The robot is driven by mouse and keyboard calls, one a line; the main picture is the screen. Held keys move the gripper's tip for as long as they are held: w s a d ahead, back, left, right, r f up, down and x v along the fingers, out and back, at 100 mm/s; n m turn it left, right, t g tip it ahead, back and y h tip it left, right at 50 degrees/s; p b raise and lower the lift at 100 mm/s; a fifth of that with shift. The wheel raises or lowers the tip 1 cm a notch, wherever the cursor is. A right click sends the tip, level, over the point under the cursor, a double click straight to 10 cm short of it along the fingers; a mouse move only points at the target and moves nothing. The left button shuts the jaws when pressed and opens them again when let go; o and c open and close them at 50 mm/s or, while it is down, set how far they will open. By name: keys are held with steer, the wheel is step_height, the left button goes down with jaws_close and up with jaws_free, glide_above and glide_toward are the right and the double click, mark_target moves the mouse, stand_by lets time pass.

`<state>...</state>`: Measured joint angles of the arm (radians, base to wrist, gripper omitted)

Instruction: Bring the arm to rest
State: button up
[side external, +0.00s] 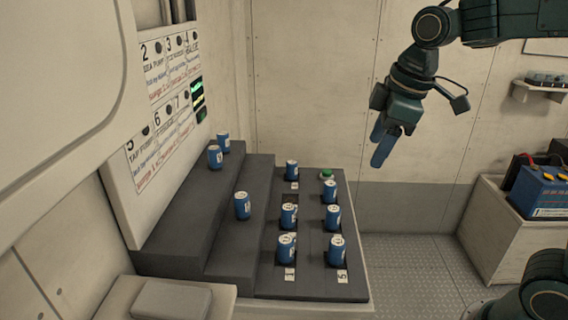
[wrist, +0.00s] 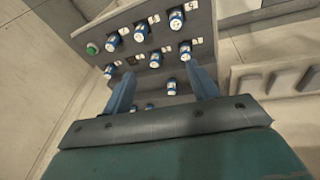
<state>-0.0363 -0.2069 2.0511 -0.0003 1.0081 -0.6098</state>
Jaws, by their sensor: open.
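My gripper (side external: 383,146) hangs in the air to the right of and above the dark grey stepped rack (side external: 262,178), fingers pointing down. In the wrist view its two blue fingers (wrist: 163,88) stand apart with nothing held between them. Several blue cans with pale tops stand on the rack, such as one on the middle step (side external: 242,206) and one at the front right (side external: 337,250). The wrist view shows cans too, one at the top (wrist: 176,20). No can touches the fingers.
A green button (side external: 327,174) sits at the rack's back right. A blue battery (side external: 543,192) stands on a pale locker (side external: 490,232) at right. A small wall shelf (side external: 540,90) is behind it. A labelled panel (side external: 165,110) is on the left wall. The floor (side external: 415,265) between is clear.

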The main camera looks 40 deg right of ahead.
steer(key=s+d+f+m+t, duration=0.1)
steer(key=s+m, duration=0.6)
steer(key=s, duration=0.7)
step_height(320, 180, down, 2)
steer(key=shift+f+t, duration=0.1)
steer(key=shift+t, duration=0.5)
